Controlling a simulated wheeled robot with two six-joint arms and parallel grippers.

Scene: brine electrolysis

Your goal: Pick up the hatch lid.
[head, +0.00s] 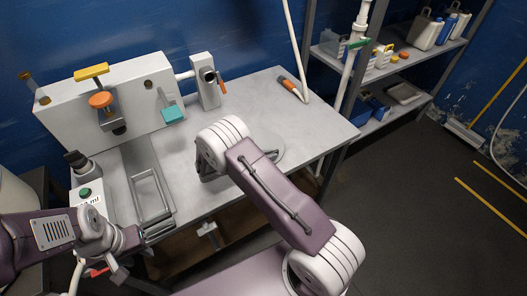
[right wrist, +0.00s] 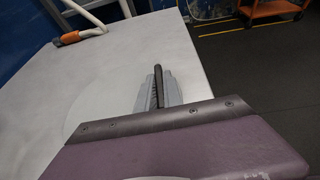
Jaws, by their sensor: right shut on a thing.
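The hatch lid looks like a pale grey round disc (right wrist: 100,98) lying flat on the grey table in the right wrist view. In the head view its edge (head: 272,143) shows behind my right wrist, which hides most of it. My right gripper (right wrist: 158,90) is over the disc, its two grey fingers shut on a dark upright bar that appears to be the lid's handle. Whether the lid is clear of the table cannot be told. My left gripper (head: 160,229) is at the table's front left edge, near a metal frame; its jaw opening is too small to read.
The grey table (head: 317,117) is clear to the right of the lid. A white panel (head: 140,90) with orange and yellow knobs stands at the back left. A hose with an orange end (head: 291,88) lies at the back. Shelves (head: 400,98) stand at the right.

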